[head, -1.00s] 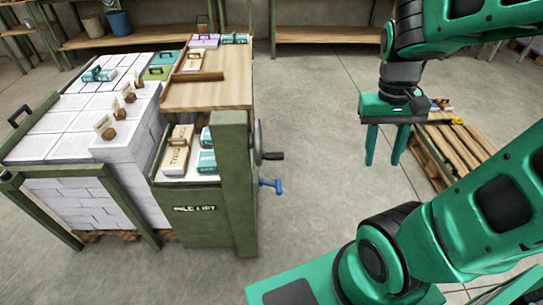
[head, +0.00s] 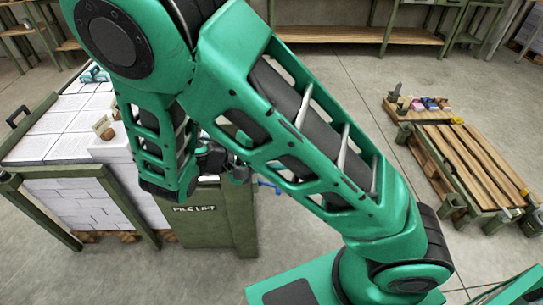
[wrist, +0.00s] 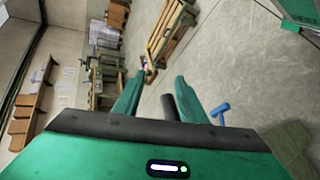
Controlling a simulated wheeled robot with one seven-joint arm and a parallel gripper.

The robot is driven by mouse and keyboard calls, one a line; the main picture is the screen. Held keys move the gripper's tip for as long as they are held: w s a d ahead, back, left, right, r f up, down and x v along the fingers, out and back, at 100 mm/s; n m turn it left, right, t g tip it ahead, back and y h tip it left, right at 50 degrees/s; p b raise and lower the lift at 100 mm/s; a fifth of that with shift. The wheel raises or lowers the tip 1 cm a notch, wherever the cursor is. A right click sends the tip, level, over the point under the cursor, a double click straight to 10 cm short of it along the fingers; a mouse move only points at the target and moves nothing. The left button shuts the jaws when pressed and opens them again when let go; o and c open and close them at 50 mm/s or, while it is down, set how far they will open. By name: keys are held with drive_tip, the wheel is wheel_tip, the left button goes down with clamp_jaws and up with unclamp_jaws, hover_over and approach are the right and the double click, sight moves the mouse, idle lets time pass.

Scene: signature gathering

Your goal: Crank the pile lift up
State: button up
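The pile lift (head: 215,225) is a green cabinet with a white label, left of centre in the head view. My arm covers its top, and its crank wheel is hidden there. In the wrist view, the black crank handle (wrist: 168,107) shows between the fingers of my gripper (wrist: 160,76), nearer the right finger. The fingers stand apart with a gap to the left of the handle, so the gripper is open. I cannot tell whether the right finger touches the handle. In the head view the fingers are mostly hidden behind my arm.
A blue lever (head: 268,185) sticks out from the lift's right side, close to my gripper; it also shows in the wrist view (wrist: 221,110). Paper stacks (head: 70,205) stand at left. A low wooden pallet (head: 465,165) lies at right, with open floor between.

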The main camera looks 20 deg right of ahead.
drive_tip(key=a+f+n+t+h, duration=0.2)
drive_tip(key=a+n+t, duration=0.3)
drive_tip(key=a, duration=0.5)
drive_tip(key=shift+m+t, duration=0.6)
drive_tip(key=shift+m, duration=0.1)
drive_tip(key=x, duration=1)
drive_tip(key=shift+s+d+f, duration=0.15)
drive_tip(key=shift+s+d, duration=0.05)
drive_tip(key=shift+s, duration=0.05)
clamp_jaws()
